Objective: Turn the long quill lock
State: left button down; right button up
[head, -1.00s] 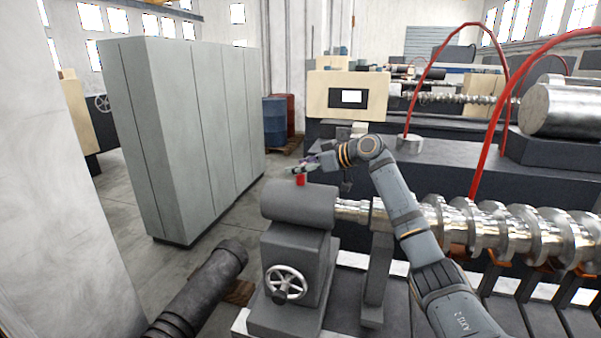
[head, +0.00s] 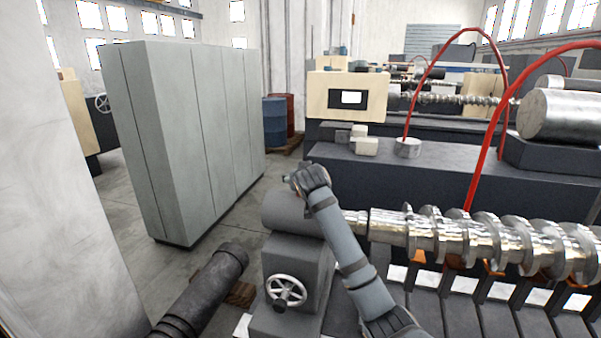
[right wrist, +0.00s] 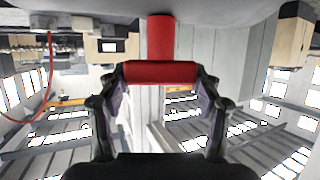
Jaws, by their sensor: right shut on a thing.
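The red quill lock (right wrist: 161,35), a T-shaped handle with a round stem and a crossbar, fills the upper middle of the right wrist view. My right gripper (right wrist: 160,73) is shut on the crossbar, one finger at each end of it. In the head view my right wrist and forearm lie over the grey tailstock barrel (head: 281,212) and hide the lock and the fingertips. My left gripper is in neither view.
A handwheel (head: 286,290) sits on the tailstock front. Grey cabinets (head: 185,140) stand behind left. A machine with a screen (head: 347,97) stands behind.

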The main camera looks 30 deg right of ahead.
jog(key=shift+m+g+h, duration=1.6)
jog(key=shift+m+h, duration=0.6)
jog(key=o, duration=1.2)
jog(key=v, duration=1.2)
jog(key=shift+a, duration=0.1)
